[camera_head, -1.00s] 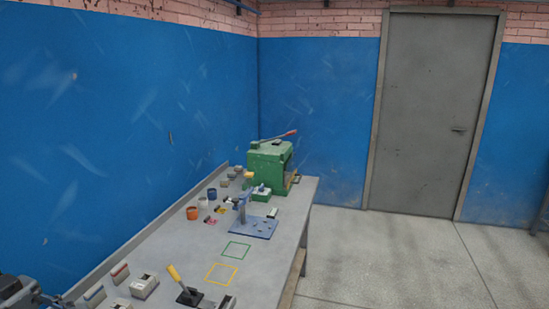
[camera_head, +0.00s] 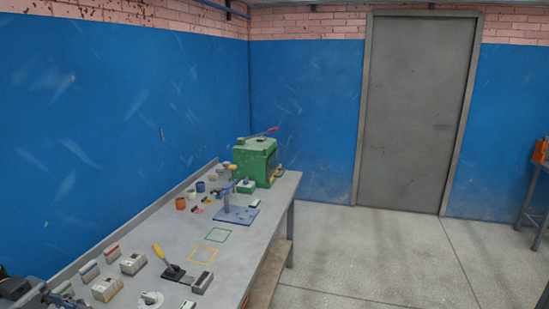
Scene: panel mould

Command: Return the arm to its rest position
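Part of my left arm or gripper (camera_head: 28,297) shows as a dark shape at the bottom left corner, beside the near end of the workbench (camera_head: 262,232). Its fingers cannot be made out, so I cannot tell whether it is open or shut. My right arm and gripper are not in view.
The bench runs along the blue wall. It holds a green machine (camera_head: 252,160) with a red lever, a blue plate fixture (camera_head: 238,215), a yellow-handled tool (camera_head: 165,258), small cups and grey boxes. Green and yellow squares are marked on it. Open floor (camera_head: 375,255) lies right, before a grey door (camera_head: 415,115).

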